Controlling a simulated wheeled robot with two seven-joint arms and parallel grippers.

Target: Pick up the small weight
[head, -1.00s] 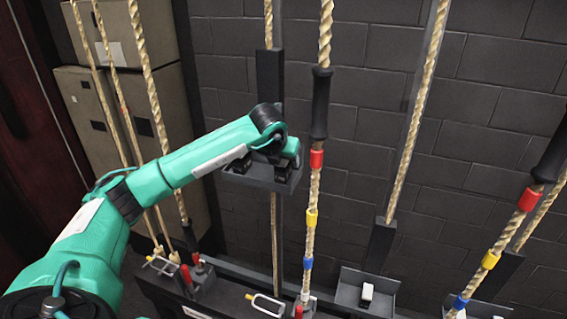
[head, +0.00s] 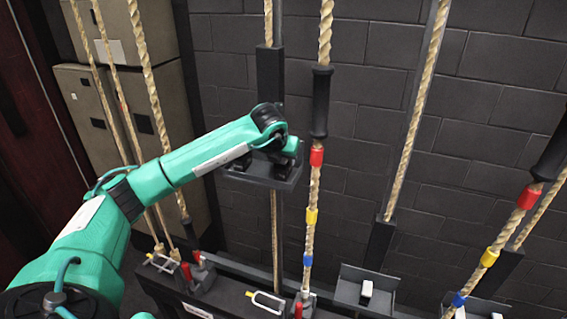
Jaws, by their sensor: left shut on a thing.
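My left arm reaches in from the left, and my left gripper (head: 260,165) is at a dark hanging tray (head: 258,181) in the middle of the head view. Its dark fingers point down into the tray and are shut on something. The held thing, which I take to be the small weight, is hidden by the fingers and wrist, so its shape and colour do not show. My right gripper is not in view.
A rope with red, yellow and blue bands (head: 312,217) hangs just right of my gripper. More ropes hang on both sides. A dark rail (head: 225,290) with red-handled levers runs along the bottom. A brick wall (head: 370,150) is behind, and boxes (head: 95,110) stand at left.

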